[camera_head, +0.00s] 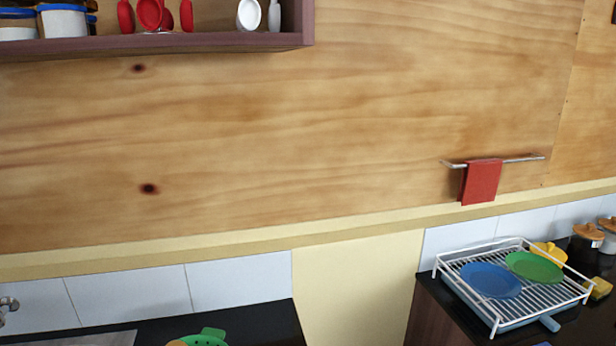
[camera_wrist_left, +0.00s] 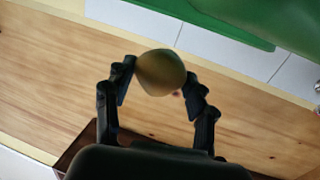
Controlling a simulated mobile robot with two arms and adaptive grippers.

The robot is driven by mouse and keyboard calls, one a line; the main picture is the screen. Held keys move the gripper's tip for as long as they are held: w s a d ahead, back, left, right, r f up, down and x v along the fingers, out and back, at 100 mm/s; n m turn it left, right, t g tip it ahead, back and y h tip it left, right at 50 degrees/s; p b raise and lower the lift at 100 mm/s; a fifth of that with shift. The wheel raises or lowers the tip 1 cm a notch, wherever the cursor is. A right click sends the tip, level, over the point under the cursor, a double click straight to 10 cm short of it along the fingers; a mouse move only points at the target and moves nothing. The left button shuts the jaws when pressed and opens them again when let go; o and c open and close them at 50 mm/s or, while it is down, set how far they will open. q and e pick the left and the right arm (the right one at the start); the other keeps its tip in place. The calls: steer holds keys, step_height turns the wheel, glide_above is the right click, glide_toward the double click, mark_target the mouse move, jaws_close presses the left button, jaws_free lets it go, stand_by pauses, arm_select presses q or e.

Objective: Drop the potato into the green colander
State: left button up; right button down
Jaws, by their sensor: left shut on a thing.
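The potato (camera_wrist_left: 160,72) is a brown rounded lump between the fingertips of my left gripper (camera_wrist_left: 160,78) in the left wrist view. The gripper is shut on it. A large green surface, which looks like the green colander (camera_wrist_left: 245,18), fills the top right of that view, apart from the potato in the picture. In the head view only the top of the green colander (camera_head: 207,338) shows at the bottom edge, on the dark counter. A small tan sliver shows beside it, too cut off to identify. My right gripper is in neither view.
A white dish rack (camera_head: 470,262) with a blue plate (camera_head: 490,280) and a green plate (camera_head: 535,267) stands on the right counter. A gap separates the two counters. A shelf (camera_head: 200,42) hangs at top left, and a red towel (camera_head: 481,181) hangs on a rail.

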arm_select(q)
steer(key=o, duration=1)
steer(key=shift+o, duration=1.4)
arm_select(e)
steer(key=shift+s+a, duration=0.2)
arm_select(q)
steer(key=s, duration=1.2)
steer(key=shift+d+r, duration=0.3)
steer(key=shift+d, duration=0.05)
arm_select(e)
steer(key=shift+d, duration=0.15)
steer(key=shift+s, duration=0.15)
